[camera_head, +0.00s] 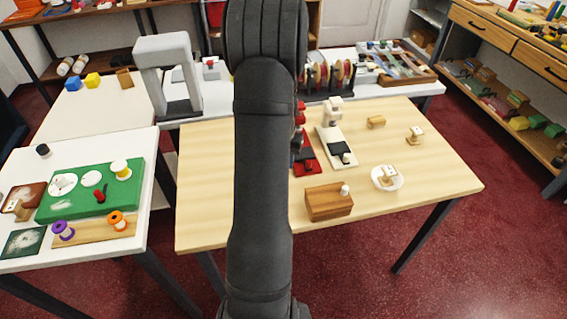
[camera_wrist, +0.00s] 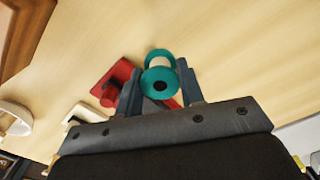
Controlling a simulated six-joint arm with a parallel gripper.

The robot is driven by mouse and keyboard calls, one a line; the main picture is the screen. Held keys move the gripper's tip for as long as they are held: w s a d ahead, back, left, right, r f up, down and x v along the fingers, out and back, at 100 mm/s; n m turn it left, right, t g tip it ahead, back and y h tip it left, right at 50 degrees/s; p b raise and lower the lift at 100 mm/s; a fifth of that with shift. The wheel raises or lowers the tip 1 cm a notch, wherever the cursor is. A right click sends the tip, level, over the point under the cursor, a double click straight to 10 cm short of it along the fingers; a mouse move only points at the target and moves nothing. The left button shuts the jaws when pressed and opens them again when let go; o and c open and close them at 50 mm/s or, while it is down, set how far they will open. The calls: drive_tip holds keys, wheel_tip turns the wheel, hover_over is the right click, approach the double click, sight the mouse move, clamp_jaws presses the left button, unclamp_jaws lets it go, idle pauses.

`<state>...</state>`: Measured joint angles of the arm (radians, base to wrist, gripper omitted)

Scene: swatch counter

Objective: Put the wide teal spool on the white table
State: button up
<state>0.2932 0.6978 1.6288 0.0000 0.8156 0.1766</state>
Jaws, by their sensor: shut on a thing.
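The teal spool (camera_wrist: 161,66), with teal rims and a pale core, is between the two dark fingers of my gripper (camera_wrist: 158,88) in the wrist view. My gripper is shut on it, above the pale wooden table; I cannot tell how high. In the head view my own arm hides the gripper and the spool. A white table (camera_head: 88,262) stands at the left front in the head view. It bears a green mat (camera_head: 133,194), and a purple spool (camera_head: 63,230) and an orange spool (camera_head: 117,221) on a wooden board.
The wooden table (camera_head: 430,184) carries a red device (camera_head: 308,164), a white device (camera_head: 330,136), a wooden box (camera_head: 327,203) and a white bowl (camera_head: 399,182). Another white table (camera_head: 90,112) at the back left holds small blocks. A grey arch (camera_head: 163,48) stands beside it.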

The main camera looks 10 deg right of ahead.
drive_tip(key=shift+f, duration=0.85)
drive_tip(key=o, duration=1)
drive_tip(key=shift+f, duration=0.15)
drive_tip(key=shift+o, duration=0.2)
drive_tip(key=shift+d, duration=0.1)
wheel_tip(320, 180, up, 12)
drive_tip(key=shift+f, duration=0.2)
drive_tip(key=shift+o, duration=0.4)
drive_tip(key=shift+r, duration=0.4)
